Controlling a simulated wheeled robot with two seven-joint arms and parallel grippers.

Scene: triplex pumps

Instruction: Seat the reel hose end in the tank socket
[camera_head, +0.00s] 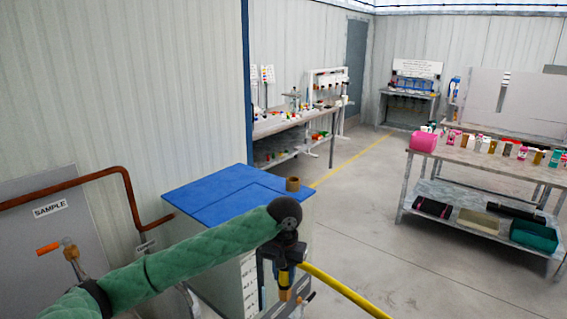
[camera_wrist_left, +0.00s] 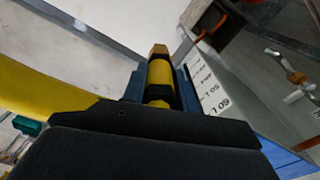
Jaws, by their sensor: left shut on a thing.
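My left gripper (camera_head: 285,272) is shut on the yellow reel hose (camera_head: 340,290) near its end, in front of the grey tank. The hose runs down to the right from the jaws. In the left wrist view the hose end (camera_wrist_left: 159,72) lies between the jaws, with a brass-coloured tip pointing away from the wrist. The tank (camera_head: 228,275) has a blue top (camera_head: 225,190) and a white litre scale (camera_wrist_left: 212,92). I cannot make out the socket clearly. My right gripper is not in view.
A brown cup-like piece (camera_head: 292,184) stands on the blue top. A grey SAMPLE panel (camera_head: 50,235) with a copper pipe (camera_head: 130,190) is at left. A loaded bench (camera_head: 485,160) stands at right. The floor (camera_head: 370,220) between is clear.

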